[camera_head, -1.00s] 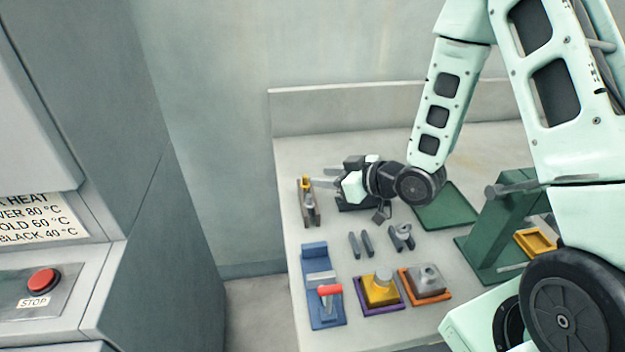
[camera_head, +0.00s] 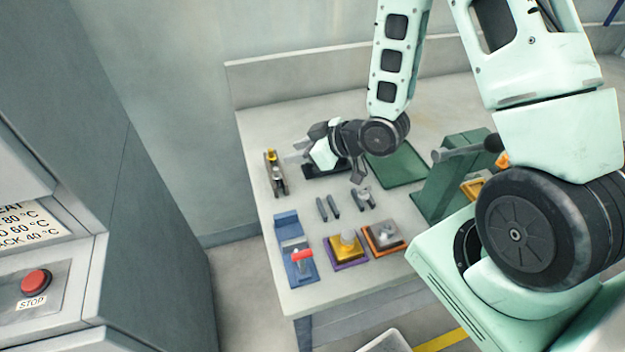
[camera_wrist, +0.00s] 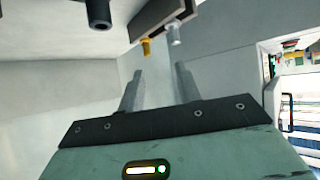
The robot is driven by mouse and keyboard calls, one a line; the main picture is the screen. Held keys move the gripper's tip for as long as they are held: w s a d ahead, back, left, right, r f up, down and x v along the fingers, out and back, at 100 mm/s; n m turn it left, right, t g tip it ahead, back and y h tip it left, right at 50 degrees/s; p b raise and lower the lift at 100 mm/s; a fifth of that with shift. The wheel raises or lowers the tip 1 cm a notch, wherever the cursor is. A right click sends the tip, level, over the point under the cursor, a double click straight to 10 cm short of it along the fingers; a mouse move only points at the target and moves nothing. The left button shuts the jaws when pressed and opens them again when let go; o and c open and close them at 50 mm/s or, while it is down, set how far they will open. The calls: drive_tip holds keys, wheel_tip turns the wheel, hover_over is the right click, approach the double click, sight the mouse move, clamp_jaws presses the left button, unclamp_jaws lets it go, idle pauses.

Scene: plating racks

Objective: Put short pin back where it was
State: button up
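A small upright rack (camera_head: 276,178) with a yellow piece and grey pieces stands at the table's left side. In the wrist view a dark bar (camera_wrist: 165,18) carries a yellow pin end (camera_wrist: 146,47) and a grey pin end (camera_wrist: 174,36), just beyond my fingers. I cannot tell which, if either, is the short pin. My gripper (camera_wrist: 158,80) is open, with a gap between its fingers and nothing seen in it. In the head view my gripper (camera_head: 310,146) is to the right of the rack, above a black tray (camera_head: 322,172), which it partly hides.
Two dark bars (camera_head: 327,208) and a grey fixture (camera_head: 363,199) lie in front. A blue fixture with a red handle (camera_head: 302,256), a yellow block (camera_head: 345,245) and an orange-edged block (camera_head: 384,238) line the front. A green mat (camera_head: 396,165) and green stand (camera_head: 446,178) are right.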

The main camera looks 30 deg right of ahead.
drive_tip(key=s+a+r+g+h, duration=0.2)
drive_tip(key=s+r, duration=0.3)
drive_tip(key=s, duration=0.3)
drive_tip(key=s+a+r+g+h, duration=0.2)
drive_tip(key=s+a+r+g, duration=0.2)
drive_tip(key=s, duration=0.4)
drive_tip(key=s+a+r+g+h, duration=0.2)
drive_tip(key=s+a+r+g, duration=0.1)
drive_tip(key=s, duration=0.5)
wheel_tip(320, 180, up, 3)
drive_tip(key=shift+a+f, duration=0.2)
drive_tip(key=shift+a, duration=0.25)
drive_tip(key=shift+f, duration=0.1)
drive_tip(key=shift+f+b, duration=0.3)
drive_tip(key=shift+b, duration=0.1)
drive_tip(key=shift+d+r, duration=0.1)
